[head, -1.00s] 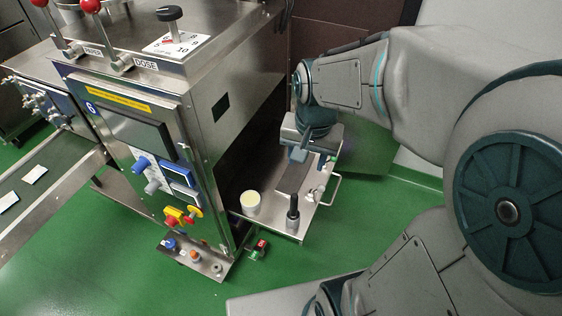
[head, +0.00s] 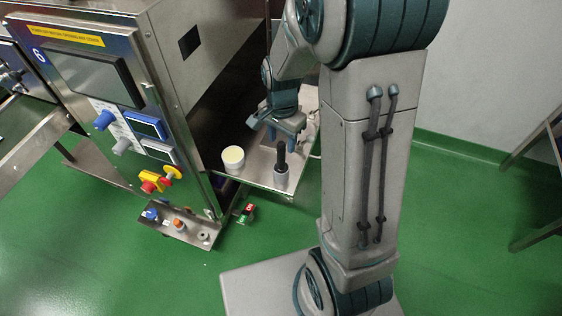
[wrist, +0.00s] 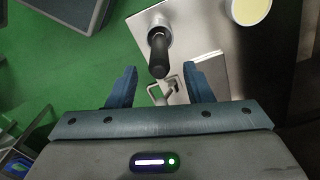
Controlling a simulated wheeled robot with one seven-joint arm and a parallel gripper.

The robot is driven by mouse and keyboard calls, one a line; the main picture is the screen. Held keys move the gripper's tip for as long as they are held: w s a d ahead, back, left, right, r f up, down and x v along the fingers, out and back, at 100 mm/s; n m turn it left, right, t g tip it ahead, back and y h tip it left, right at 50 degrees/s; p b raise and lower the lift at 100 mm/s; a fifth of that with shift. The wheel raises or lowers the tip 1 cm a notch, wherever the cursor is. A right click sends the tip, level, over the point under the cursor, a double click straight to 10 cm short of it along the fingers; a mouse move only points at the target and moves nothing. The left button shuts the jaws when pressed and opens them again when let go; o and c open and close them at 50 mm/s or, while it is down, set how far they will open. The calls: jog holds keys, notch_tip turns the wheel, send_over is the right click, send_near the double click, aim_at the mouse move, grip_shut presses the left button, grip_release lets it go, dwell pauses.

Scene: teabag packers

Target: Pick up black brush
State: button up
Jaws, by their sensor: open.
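The black brush (head: 281,155) shows as a dark upright handle standing in a small grey cup (head: 281,178) on a steel shelf (head: 258,178). In the wrist view the black handle (wrist: 158,60) points toward me, between and just beyond my fingertips. Its lower end is hidden in the cup. My gripper (head: 275,140) is above the shelf, close to the handle on its far side. In the wrist view my gripper (wrist: 160,72) has its two blue fingers spread, with nothing held between them.
A cream-topped round container (head: 233,160) stands left of the cup. A steel machine (head: 130,115) with knobs rises left of the shelf. A small button box (head: 182,226) is below it. Green floor is open at right.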

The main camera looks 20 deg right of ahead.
aim_at(281, 153)
notch_tip(281, 153, down, 6)
jog(key=shift+s+a+b, duration=0.15)
jog(key=shift+b, duration=0.85)
grip_shut()
